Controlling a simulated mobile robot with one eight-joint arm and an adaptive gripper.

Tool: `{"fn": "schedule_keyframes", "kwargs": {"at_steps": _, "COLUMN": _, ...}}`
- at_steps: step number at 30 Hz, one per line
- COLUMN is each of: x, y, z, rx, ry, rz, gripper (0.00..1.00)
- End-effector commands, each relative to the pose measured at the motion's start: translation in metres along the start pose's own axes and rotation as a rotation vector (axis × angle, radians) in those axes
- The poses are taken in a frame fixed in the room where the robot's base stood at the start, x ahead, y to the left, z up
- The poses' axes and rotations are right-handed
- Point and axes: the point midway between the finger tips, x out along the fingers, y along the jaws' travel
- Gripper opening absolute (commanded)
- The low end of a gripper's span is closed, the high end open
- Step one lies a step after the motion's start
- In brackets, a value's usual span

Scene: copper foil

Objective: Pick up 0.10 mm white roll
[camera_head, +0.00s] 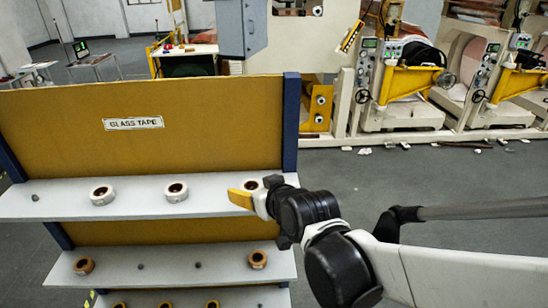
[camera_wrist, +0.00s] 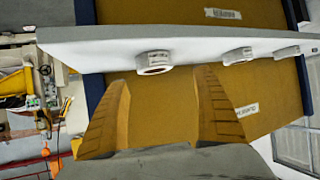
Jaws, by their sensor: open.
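Three white tape rolls with brown cores stand on the top shelf in the head view: a left roll (camera_head: 102,195), a middle roll (camera_head: 176,191) and a right roll (camera_head: 251,185). No thickness marking is readable, so I cannot tell which is 0.10 mm. My gripper (camera_head: 241,199) is at the shelf's right end, partly in front of the right roll. In the wrist view my gripper (camera_wrist: 162,80) is open and empty. The nearest white roll (camera_wrist: 154,66) appears just beyond and between its fingertips, with the other two to the right.
The white top shelf (camera_head: 50,205) has a yellow back panel (camera_head: 60,110) with a "GLASS TAPE" sign and a blue post (camera_head: 290,120) at its right end. Brown rolls (camera_head: 84,265) stand on the lower shelf (camera_head: 180,275).

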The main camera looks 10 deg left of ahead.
Motion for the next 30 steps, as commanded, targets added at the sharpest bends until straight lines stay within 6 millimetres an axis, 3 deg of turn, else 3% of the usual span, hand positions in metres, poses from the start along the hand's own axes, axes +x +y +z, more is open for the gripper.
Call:
{"fn": "schedule_keyframes", "kwargs": {"at_steps": 12, "x": 0.049, "y": 0.007, "z": 0.005, "rx": -0.001, "ry": -0.001, "rz": 0.000, "gripper": 0.78}}
{"fn": "schedule_keyframes", "kwargs": {"at_steps": 20, "x": 0.052, "y": 0.007, "z": 0.005, "rx": 0.000, "ry": -0.001, "rz": 0.000, "gripper": 0.78}}
{"fn": "schedule_keyframes", "kwargs": {"at_steps": 21, "x": 0.052, "y": 0.007, "z": 0.005, "rx": 0.000, "ry": -0.001, "rz": 0.000, "gripper": 0.76}}
{"fn": "schedule_keyframes", "kwargs": {"at_steps": 27, "x": 0.052, "y": 0.007, "z": 0.005, "rx": 0.000, "ry": -0.001, "rz": 0.000, "gripper": 0.20}}
{"fn": "schedule_keyframes", "kwargs": {"at_steps": 30, "x": 0.052, "y": 0.007, "z": 0.005, "rx": 0.000, "ry": -0.001, "rz": 0.000, "gripper": 0.19}}
